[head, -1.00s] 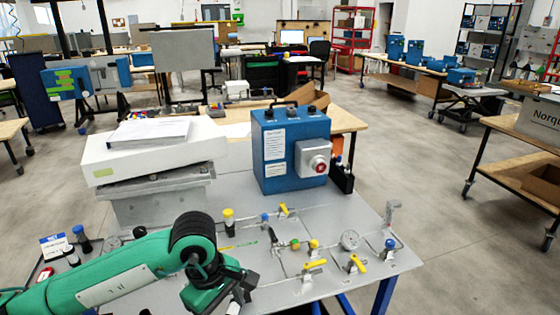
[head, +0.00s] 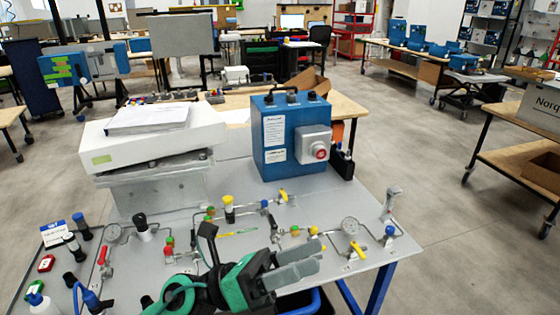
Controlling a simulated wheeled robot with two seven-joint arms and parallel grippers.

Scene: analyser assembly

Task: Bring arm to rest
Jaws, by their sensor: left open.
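My left gripper (head: 297,265) is at the front of the grey bench (head: 340,205), low in the head view. Its two grey fingers point right and are apart, with nothing between them. Its green and black wrist covers part of the bench's front edge and some fittings. My right gripper is not in view.
A blue analyser box (head: 284,150) stands at the back of the bench. A white instrument (head: 105,155) with papers on top is at back left. Small bottles (head: 80,227) stand at left.

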